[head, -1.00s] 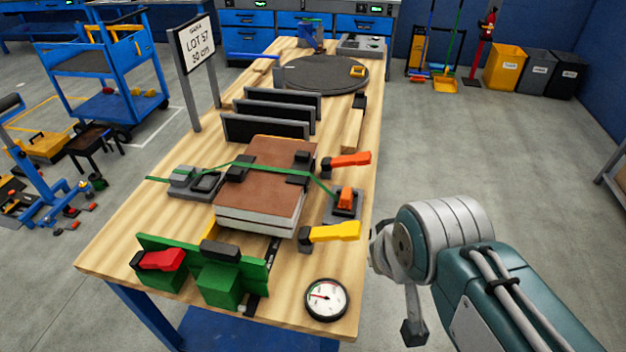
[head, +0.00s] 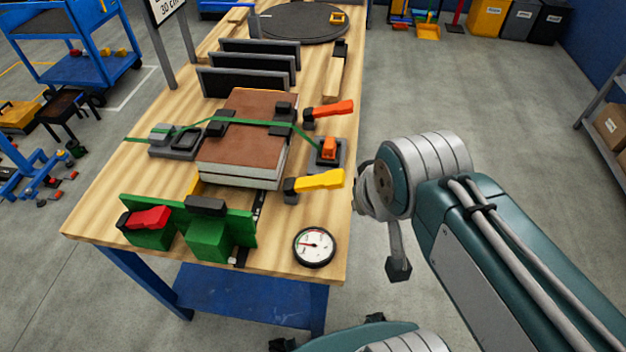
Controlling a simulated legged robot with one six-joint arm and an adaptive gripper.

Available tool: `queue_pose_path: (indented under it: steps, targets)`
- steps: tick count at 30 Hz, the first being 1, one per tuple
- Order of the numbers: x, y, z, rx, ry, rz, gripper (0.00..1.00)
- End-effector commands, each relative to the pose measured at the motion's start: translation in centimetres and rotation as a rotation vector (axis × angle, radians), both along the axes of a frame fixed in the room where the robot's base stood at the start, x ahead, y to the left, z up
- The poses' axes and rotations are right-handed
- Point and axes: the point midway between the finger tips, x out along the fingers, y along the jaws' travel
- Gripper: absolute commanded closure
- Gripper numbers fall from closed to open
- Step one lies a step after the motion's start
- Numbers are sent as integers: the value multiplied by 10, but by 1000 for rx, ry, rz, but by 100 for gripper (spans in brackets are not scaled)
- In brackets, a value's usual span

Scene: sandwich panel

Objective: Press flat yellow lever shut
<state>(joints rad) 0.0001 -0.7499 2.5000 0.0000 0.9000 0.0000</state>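The yellow lever (head: 320,181) is a flat bar at the front right corner of the brown-topped panel stack (head: 245,140). It points right from a black mount (head: 290,190), nearly level and tilted slightly up at its free end. Whether it is fully down is unclear from this angle. My arm comes in from the right, with its large grey joint beyond the table's right edge. A thin part with a dark tip, seemingly my gripper (head: 398,268), hangs off the table, right of and lower in the picture than the lever. Its fingers cannot be made out. Nothing touches the lever.
An orange lever (head: 333,108) and an orange buckle (head: 328,147) with a green strap (head: 230,121) lie behind the yellow lever. A green fixture (head: 222,228) with a red lever (head: 149,218) and a round gauge (head: 314,247) stand at the front.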

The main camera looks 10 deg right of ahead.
Motion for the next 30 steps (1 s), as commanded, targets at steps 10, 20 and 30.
queue_pose_path:
  steps: [10, 20, 30]
  targets:
    - [0, 0, 0, 0, 0, 0, 100]
    - [30, -2, 1, -39, 76, 89, 100]
    - [92, -10, -13, -94, 211, 282, 100]
